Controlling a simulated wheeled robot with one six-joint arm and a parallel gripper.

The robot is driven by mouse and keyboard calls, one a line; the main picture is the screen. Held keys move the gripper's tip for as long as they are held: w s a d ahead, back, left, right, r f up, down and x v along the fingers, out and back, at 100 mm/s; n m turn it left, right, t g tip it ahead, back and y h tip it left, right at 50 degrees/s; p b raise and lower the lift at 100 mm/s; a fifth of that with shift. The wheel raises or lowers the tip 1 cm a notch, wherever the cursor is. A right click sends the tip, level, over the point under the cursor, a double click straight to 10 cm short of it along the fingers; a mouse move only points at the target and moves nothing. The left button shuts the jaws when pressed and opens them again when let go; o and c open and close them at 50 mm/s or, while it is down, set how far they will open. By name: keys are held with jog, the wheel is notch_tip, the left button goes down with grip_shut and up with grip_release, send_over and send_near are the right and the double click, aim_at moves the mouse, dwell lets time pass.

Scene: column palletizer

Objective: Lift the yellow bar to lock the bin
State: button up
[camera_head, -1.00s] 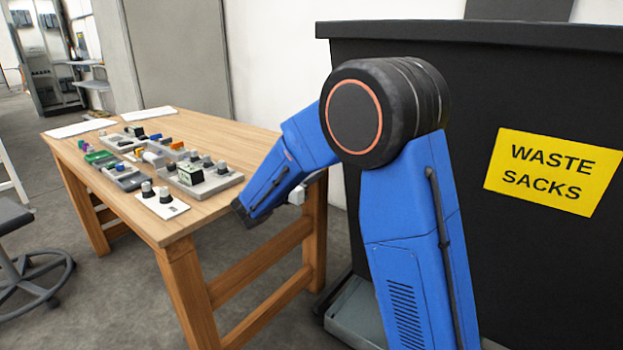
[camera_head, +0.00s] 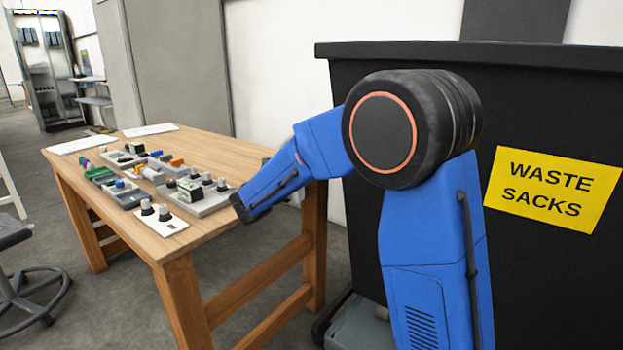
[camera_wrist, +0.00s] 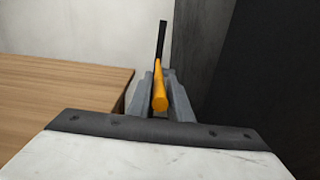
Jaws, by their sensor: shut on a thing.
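The yellow bar (camera_wrist: 160,92) shows in the wrist view between the two grey fingers of my gripper (camera_wrist: 160,98). My gripper is shut on it. A black part of the bar (camera_wrist: 162,38) extends beyond the yellow end and points up in the picture. The dark bin (camera_head: 400,62) with a yellow "WASTE SACKS" sign (camera_head: 553,188) stands on the right in the head view. Its dark side (camera_wrist: 240,80) fills the right of the wrist view. The head view does not show my gripper or the bar; my blue arm is in front of the bin.
A wooden table (camera_head: 215,225) stands left of the bin, with several small parts and trays on it. Its top (camera_wrist: 65,95) is close on the left in the wrist view. A stool (camera_head: 20,285) is at the far left. Open floor lies in front of the table.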

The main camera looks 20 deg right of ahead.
jog(key=shift+w+d+r, duration=0.2)
jog(key=shift+d+r, duration=0.05)
jog(key=shift+r, duration=0.95)
jog(key=shift+w+d+r, duration=0.15)
jog(key=shift+d+r, duration=0.05)
jog(key=shift+r, duration=1)
jog(key=shift+w+d+r, duration=0.2)
jog(key=shift+d+r, duration=0.05)
jog(key=shift+r, duration=0.95)
jog(key=o, duration=1)
jog(key=shift+o, duration=0.2)
jog(key=shift+v, duration=6.5)
jog(key=s+d+f+m+g+y, duration=0.35)
jog(key=s+d+f+m, duration=0.2)
jog(key=s+d, duration=0.45)
jog(key=s+d+f+m+g+y, duration=0.2)
jog(key=s+d+f+m+g, duration=0.2)
jog(key=s+d+m, duration=0.5)
jog(key=s+a+f+m+y, duration=0.2)
jog(key=s+f+m+y, duration=0.1)
jog(key=s, duration=0.4)
jog(key=s+a+f+m+t+y, duration=0.1)
jog(key=s+a+f+m+y, duration=0.1)
jog(key=s, duration=0.5)
jog(key=s+a+f+m+y, duration=0.3)
jog(key=s+f+m+y, duration=0.1)
jog(key=s, duration=0.3)
jog(key=shift+m+t, duration=0.35)
jog(key=shift+m, duration=0.5)
